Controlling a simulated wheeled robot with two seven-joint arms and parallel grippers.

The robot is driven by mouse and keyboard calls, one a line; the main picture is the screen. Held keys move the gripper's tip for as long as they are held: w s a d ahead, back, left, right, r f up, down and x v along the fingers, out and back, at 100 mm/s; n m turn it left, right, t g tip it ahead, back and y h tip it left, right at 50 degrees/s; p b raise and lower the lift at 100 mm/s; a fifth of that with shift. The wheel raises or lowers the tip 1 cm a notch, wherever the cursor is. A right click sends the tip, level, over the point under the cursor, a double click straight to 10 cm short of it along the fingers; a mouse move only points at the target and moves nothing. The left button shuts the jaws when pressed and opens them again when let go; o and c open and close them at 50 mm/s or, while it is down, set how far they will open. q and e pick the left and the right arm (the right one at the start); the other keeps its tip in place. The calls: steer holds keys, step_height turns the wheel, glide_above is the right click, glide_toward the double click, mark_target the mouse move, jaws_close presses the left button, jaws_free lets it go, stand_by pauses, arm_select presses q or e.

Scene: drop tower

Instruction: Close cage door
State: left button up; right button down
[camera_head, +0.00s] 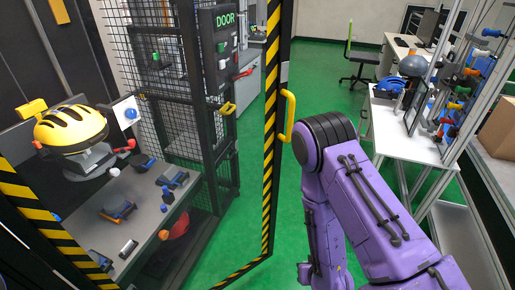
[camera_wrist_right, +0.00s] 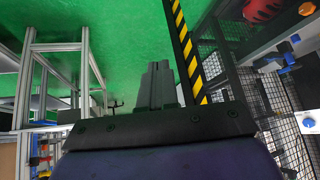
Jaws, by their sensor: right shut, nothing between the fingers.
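The cage door (camera_head: 271,130) has a black-and-yellow striped frame and stands open, its edge upright in the middle of the head view. A yellow handle (camera_head: 287,115) is on its edge. My right arm, purple, comes in from the lower right, its dark rounded joint just right of the handle. My right gripper (camera_wrist_right: 158,70) shows in the wrist view, shut and empty, beside the door's striped edge (camera_wrist_right: 184,45). Whether it touches the door I cannot tell. In the head view it is hidden. My left gripper is in neither view.
Inside are a bench (camera_head: 135,190) and a yellow helmet (camera_head: 70,126). A white table (camera_head: 405,130) stands at right.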

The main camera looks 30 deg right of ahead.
steer(key=w+d+r+n+t+y+b, duration=0.15)
steer(key=w+d+r+t, duration=0.3)
steer(key=w+r, duration=0.6)
steer(key=n+t+y+b, duration=0.2)
steer(key=n+t+y, duration=0.1)
steer(key=n+t, duration=0.3)
glide_toward(265, 143)
steer(key=shift+m+t, duration=0.35)
steer(key=shift+m, duration=0.1)
steer(key=w+p, duration=0.1)
steer(key=w, duration=0.3)
steer(key=w+p, duration=0.1)
steer(key=w, duration=0.1)
steer(key=shift+w+a+f+p, duration=0.3)
steer(key=shift+w+a+p, duration=0.05)
steer(key=shift+w, duration=0.05)
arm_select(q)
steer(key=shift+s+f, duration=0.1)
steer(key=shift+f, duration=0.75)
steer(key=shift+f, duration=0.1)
arm_select(e)
steer(key=shift+w, duration=0.1)
